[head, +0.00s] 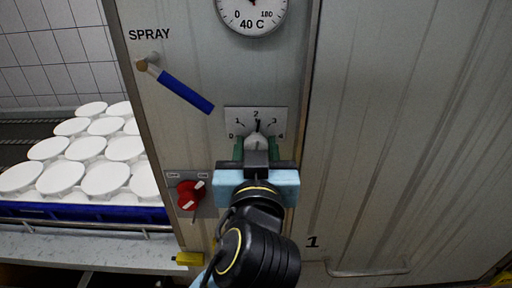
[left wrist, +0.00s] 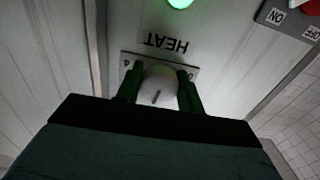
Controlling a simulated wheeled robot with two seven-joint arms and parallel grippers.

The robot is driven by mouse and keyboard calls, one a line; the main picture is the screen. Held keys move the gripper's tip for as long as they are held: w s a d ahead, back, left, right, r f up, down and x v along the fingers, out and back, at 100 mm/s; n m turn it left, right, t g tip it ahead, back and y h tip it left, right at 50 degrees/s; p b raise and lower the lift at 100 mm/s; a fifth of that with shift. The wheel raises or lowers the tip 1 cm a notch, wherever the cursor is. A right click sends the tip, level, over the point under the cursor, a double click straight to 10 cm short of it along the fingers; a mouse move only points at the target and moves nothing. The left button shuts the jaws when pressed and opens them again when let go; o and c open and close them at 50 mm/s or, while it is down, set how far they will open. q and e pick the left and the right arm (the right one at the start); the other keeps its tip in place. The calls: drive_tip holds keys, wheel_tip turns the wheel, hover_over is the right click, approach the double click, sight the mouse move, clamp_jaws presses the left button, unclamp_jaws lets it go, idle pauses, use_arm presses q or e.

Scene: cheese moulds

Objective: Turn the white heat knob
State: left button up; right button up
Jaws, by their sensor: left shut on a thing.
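The white heat knob (head: 257,142) sits on a metal dial plate (head: 256,113) marked 0 to 4 on the cabinet front. Its pointer is near the 2. In the left wrist view the white knob (left wrist: 158,88) shows between two green fingers, below the upside-down word HEAT. My left gripper (head: 257,150) is shut on the knob, one finger on each side. The gripper body hides the lower part of the knob in the head view. My right gripper is not in view.
A red switch (head: 190,194) is left of the knob. A blue-handled spray lever (head: 184,90) and a temperature gauge (head: 252,14) are above. White round moulds (head: 86,148) stand in a blue crate (head: 84,211) at left. The right cabinet panel is clear.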

use_arm(q)
drive_tip(key=shift+f+n+b, duration=0.15)
drive_tip(key=shift+n+b, duration=0.35)
drive_tip(key=shift+b, duration=0.15)
drive_tip(key=shift+n+b, duration=0.3)
drive_tip(key=shift+n, duration=0.1)
drive_tip(key=shift+r, duration=0.2)
drive_tip(key=o, duration=1)
drive_tip(key=shift+w, duration=0.1)
